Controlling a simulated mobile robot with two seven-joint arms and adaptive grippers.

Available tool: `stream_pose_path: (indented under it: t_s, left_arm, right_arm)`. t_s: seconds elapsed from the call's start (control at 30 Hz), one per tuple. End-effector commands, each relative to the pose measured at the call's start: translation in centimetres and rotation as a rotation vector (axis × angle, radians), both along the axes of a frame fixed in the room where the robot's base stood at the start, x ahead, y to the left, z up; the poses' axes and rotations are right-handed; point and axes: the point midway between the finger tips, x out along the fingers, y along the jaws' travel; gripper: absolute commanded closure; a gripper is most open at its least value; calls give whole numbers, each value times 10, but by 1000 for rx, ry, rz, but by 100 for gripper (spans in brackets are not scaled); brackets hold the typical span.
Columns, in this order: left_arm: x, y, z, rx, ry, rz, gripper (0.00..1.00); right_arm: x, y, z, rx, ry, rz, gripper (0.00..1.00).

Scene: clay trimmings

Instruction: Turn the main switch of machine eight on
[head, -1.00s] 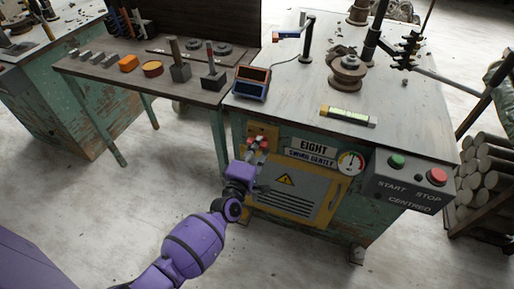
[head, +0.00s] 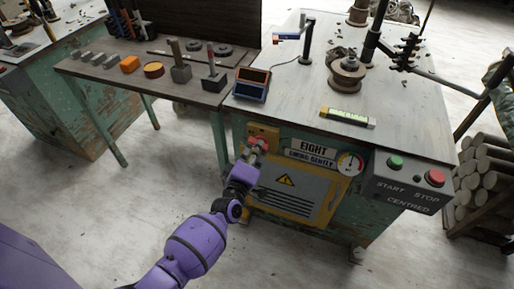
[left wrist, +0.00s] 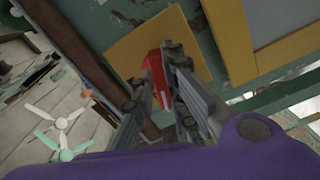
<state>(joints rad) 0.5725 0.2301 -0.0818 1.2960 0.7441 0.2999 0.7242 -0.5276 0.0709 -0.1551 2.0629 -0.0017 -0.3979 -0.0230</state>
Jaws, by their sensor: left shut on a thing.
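Machine eight (head: 341,200) is a green, worn cabinet with a grey top and a plate (head: 312,148) reading EIGHT. Its red main switch (head: 263,140) sits on a yellow plate (head: 257,129) at the upper left of the front. My left gripper (head: 257,147) is at the switch and partly covers it. In the left wrist view the two fingers (left wrist: 163,84) are closed around the red handle (left wrist: 156,72), with the yellow plate (left wrist: 125,48) behind. The exact angle of the handle is hard to tell. My right gripper is out of view.
A yellow vent panel (head: 270,200) with a warning sign lies below the switch. A gauge (head: 349,163) and a grey START/STOP box (head: 405,184) are to the right. A side table (head: 120,72) with tools stands left. The floor in front is clear.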

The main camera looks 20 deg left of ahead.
Motion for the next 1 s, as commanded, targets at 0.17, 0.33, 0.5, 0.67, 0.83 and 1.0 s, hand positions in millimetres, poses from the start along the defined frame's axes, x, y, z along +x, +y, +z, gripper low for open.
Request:
stream_pose_path:
  t_s: [0.17, 0.33, 0.5, 0.67, 0.83, 1.0]
  left_arm:
    - [0, 0, 1, 169, -6, 0, 100]
    - [0, -1, 1, 331, -10, 0, 100]
    - [0, -1, 0, 494, -15, 0, 100]
    - [0, -1, 0, 645, -20, -1, 100]
    - [0, -1, 0, 805, -26, -1, 100]
    - [0, -1, 0, 955, -31, -1, 100]
  right_arm:
    - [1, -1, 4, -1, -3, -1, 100]
    - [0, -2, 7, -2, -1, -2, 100]
    - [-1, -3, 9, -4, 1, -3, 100]
    - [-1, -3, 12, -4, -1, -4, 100]
    - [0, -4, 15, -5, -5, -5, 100]
    - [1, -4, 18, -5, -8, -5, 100]
